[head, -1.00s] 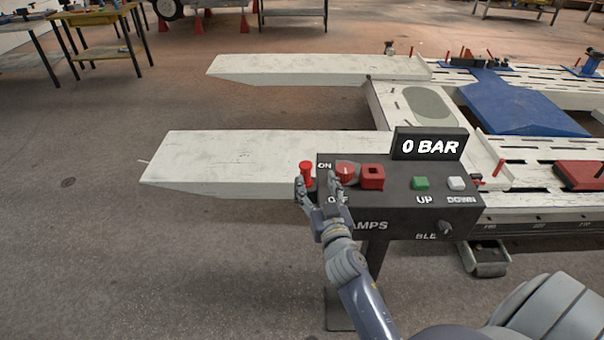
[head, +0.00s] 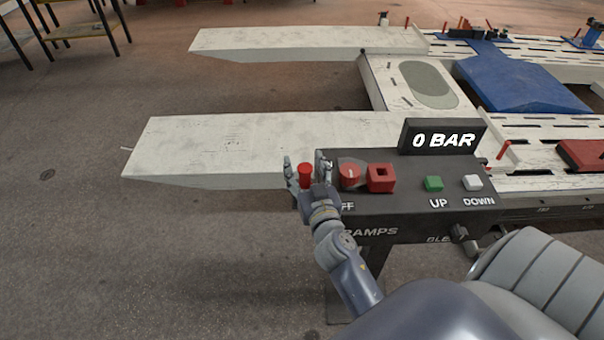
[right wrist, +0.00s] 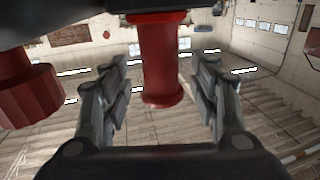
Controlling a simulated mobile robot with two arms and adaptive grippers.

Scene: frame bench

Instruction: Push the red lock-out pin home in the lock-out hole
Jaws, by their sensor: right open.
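The red lock-out pin (head: 305,178) stands upright by the left end of the dark control box (head: 420,207). My right gripper (head: 308,170) is open, with one finger on each side of the pin. In the right wrist view the pin (right wrist: 160,62) shows between the two spread fingers (right wrist: 164,78), with a gap on both sides. The lock-out hole and the pin's lower end are hidden in the head view, so I cannot tell how deep the pin sits. My left gripper is not in view.
Close right of the pin is a red rotary knob (head: 349,174), also in the right wrist view (right wrist: 27,95), then a red square block (head: 380,178). Green (head: 433,184) and white (head: 472,183) buttons and a "0 BAR" display (head: 443,138) follow. A pale ramp (head: 230,150) lies behind.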

